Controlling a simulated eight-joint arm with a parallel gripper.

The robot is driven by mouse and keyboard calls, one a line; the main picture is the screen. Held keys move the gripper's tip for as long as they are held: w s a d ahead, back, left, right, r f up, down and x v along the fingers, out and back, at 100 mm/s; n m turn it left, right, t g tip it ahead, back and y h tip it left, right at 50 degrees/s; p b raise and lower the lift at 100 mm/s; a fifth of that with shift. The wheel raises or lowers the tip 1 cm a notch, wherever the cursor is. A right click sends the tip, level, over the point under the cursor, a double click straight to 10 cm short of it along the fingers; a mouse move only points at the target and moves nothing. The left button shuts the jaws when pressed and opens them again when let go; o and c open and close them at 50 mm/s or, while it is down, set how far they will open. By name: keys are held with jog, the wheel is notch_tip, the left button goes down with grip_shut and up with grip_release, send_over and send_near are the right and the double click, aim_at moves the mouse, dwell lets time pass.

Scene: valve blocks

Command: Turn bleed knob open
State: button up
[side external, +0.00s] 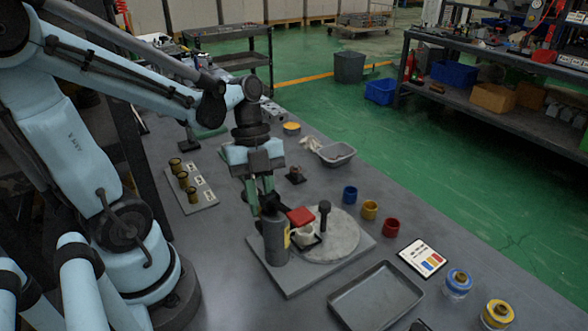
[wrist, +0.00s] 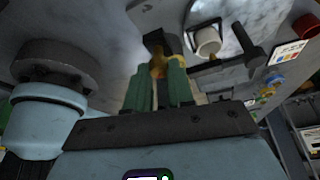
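My gripper (side external: 262,205) points down beside the dark grey cylinder (side external: 276,243) on the work plate (side external: 290,280). Its two green fingers also show in the wrist view (wrist: 158,82), a narrow gap apart. A small yellow-brown part (wrist: 158,64) shows at the gap, just beyond the fingertips, with a dark piece (wrist: 157,41) behind it. It may be the bleed knob; I cannot tell, nor whether the fingers touch it. A red piece (side external: 300,215) sits above a white cup (side external: 304,237), right of the fingers. The cup also shows in the wrist view (wrist: 207,41).
A dark upright post (side external: 324,216) stands on the round grey disc (side external: 338,242). An empty tray (side external: 375,297) lies in front. Blue (side external: 350,194), yellow (side external: 370,210) and red (side external: 391,227) cups stand right. A plate (side external: 195,190) with brass cups is left.

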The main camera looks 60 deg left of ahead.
grip_shut()
jog(key=shift+n, duration=0.3)
jog(key=shift+s+n+t, duration=0.1)
jog(key=shift+n+t, duration=0.45)
jog(key=shift+n, duration=0.8)
jog(key=shift+s+n+t, duration=0.1)
jog(key=shift+n+t, duration=0.45)
jog(key=shift+n, duration=0.8)
jog(key=o, duration=0.7)
grip_release()
